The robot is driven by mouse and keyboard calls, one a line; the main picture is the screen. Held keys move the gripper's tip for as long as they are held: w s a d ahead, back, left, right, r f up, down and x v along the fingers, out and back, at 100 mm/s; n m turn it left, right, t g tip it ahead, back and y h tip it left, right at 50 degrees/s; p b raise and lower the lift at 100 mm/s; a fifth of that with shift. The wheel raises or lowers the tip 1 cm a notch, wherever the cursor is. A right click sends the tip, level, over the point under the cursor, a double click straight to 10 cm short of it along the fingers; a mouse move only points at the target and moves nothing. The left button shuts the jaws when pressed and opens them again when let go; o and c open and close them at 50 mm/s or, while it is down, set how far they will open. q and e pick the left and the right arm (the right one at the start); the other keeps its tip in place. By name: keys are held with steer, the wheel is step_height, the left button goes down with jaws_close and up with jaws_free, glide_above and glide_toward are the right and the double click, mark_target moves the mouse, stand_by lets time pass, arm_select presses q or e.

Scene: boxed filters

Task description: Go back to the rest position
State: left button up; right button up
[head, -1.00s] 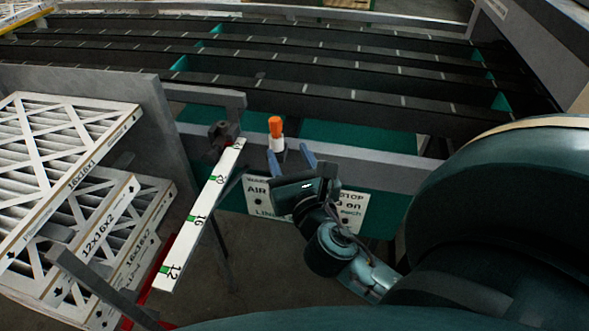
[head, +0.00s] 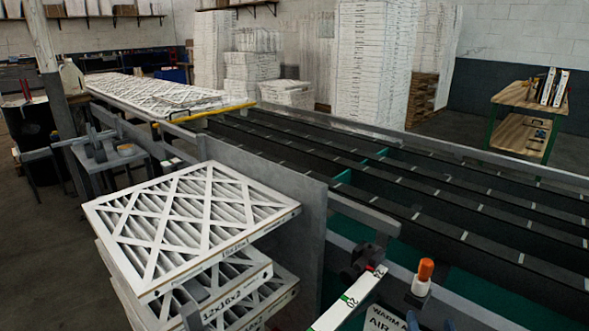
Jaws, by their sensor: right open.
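Only the tips of my right gripper (head: 430,322) show, at the bottom edge of the head view right of centre. They are apart and nothing shows between them. They are just below an orange-topped white item (head: 421,279) at the conveyor's near rail. The rest of my right arm is out of view. My left gripper is not in view.
A stack of boxed filters (head: 190,222) stands at the lower left beside a grey upright panel (head: 262,182). A measuring strip (head: 350,300) slants near the gripper. Behind is the dark-slatted conveyor (head: 440,205). A wooden bench (head: 522,95) stands at the far right.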

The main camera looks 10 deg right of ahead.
steer(key=s+a+f+m+g+y, duration=0.2)
steer(key=f+m, duration=0.4)
steer(key=m, duration=0.3)
steer(key=s+a+f+m+g+y+p, duration=0.1)
steer(key=s+a+f+m+g+y, duration=0.1)
steer(key=a+f+m+y, duration=0.2)
steer(key=s+a+f+m+g+y, duration=0.2)
steer(key=a+f+m, duration=0.3)
steer(key=f+m, duration=0.4)
steer(key=s+m, duration=0.1)
steer(key=m, duration=0.4)
steer(key=shift+a+f+m+y+p, duration=0.15)
steer(key=shift+m+y+p, duration=0.25)
